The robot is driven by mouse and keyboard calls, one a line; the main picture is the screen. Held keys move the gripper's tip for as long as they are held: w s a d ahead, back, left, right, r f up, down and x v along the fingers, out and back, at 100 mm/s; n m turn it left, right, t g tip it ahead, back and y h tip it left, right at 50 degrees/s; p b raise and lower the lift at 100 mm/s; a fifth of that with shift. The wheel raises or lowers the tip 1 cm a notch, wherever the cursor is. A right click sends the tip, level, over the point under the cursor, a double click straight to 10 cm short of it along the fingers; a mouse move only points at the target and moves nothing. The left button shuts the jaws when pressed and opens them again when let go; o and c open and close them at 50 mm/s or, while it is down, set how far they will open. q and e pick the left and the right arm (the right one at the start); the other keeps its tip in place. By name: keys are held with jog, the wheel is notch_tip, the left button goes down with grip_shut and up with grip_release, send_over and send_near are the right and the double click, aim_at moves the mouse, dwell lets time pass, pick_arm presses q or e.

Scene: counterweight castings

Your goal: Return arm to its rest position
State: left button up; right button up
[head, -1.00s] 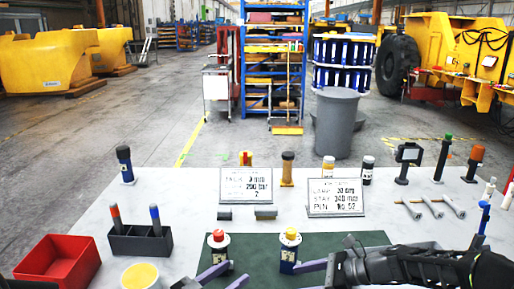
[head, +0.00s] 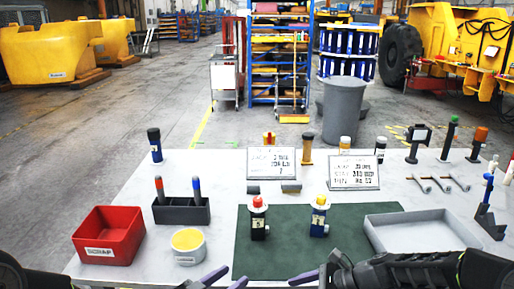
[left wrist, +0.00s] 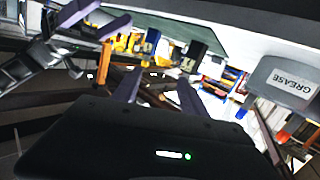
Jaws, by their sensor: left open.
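My left gripper (head: 237,274) is at the bottom of the head view, low before the table's front edge. Its two purple fingers are apart with nothing between them; they also show in the left wrist view (left wrist: 160,77). My right gripper (head: 304,277) is level with it, pointing left; one purple finger shows clearly. In the left wrist view my right gripper (left wrist: 110,13) shows two spread fingers, empty. Two castings, one with a red knob (head: 259,218) and one with a yellow knob (head: 319,216), stand upright on the green mat (head: 286,257), apart from both grippers.
A red scrap bin (head: 108,247), a yellow-filled tub (head: 188,247) and a dark holder (head: 180,212) with two markers stand left. An empty grey tray (head: 421,231) lies right of the mat. Two sign plates (head: 272,163) stand behind. A grease container (left wrist: 288,82) shows in the wrist view.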

pick_arm(q)
jog(key=s+a+f+n+g+y, duration=0.1)
jog(key=s+f+n+g+y, duration=0.3)
jog(key=f, duration=0.7)
jog(key=s+f+n+g+y, duration=0.15)
jog(key=s+f, duration=0.35)
jog(key=f, duration=0.5)
jog(key=s+f+n+g, duration=0.1)
jog(key=s+f+g, duration=0.2)
jog(key=s+f, duration=0.2)
jog(key=s+f+n+g, duration=0.2)
jog(key=s+f, duration=0.3)
jog(key=s, duration=0.7)
jog(key=shift+s+d+f+g+y, duration=0.2)
jog(key=shift+g+y, duration=0.25)
jog(key=shift+g, duration=0.4)
pick_arm(e)
jog(key=s+a+f+n+g+h, duration=0.2)
jog(key=s+f+n+h, duration=0.4)
jog(key=s+f+n, duration=1.2)
jog(key=s+a+f, duration=0.1)
jog(key=s+f, duration=0.5)
jog(key=s, duration=0.3)
jog(key=shift+f, duration=0.35)
